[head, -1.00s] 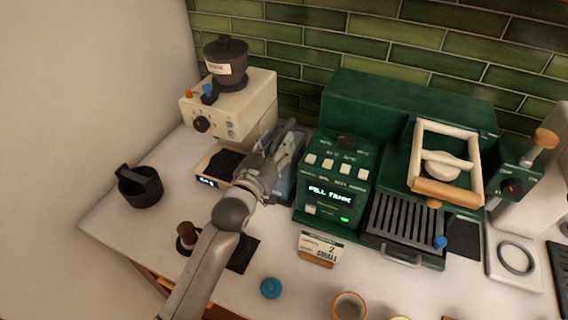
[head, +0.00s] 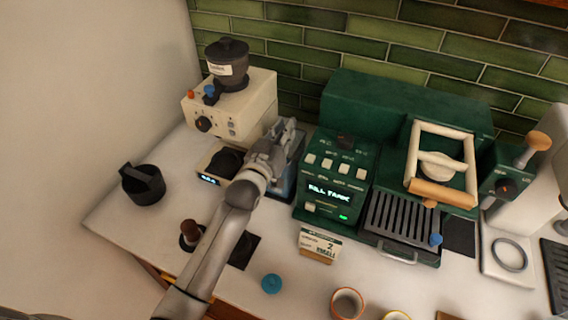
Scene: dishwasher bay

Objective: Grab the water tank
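The water tank (head: 289,178) is a bluish, see-through box between the cream grinder and the green espresso machine (head: 335,180). The machine's display reads "FILL TANK". My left gripper (head: 287,135) is over the tank's top and hides much of it. Its fingers point to the back, and I cannot tell whether they are open or touching the tank. My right gripper is not in view.
The cream grinder (head: 245,108) with a dark hopper stands close on the left. A black pitcher (head: 143,185), a tamper (head: 190,234), a small sign (head: 319,245), a blue cap (head: 271,284) and a cup (head: 347,303) are on the white counter. A green tiled wall closes the back.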

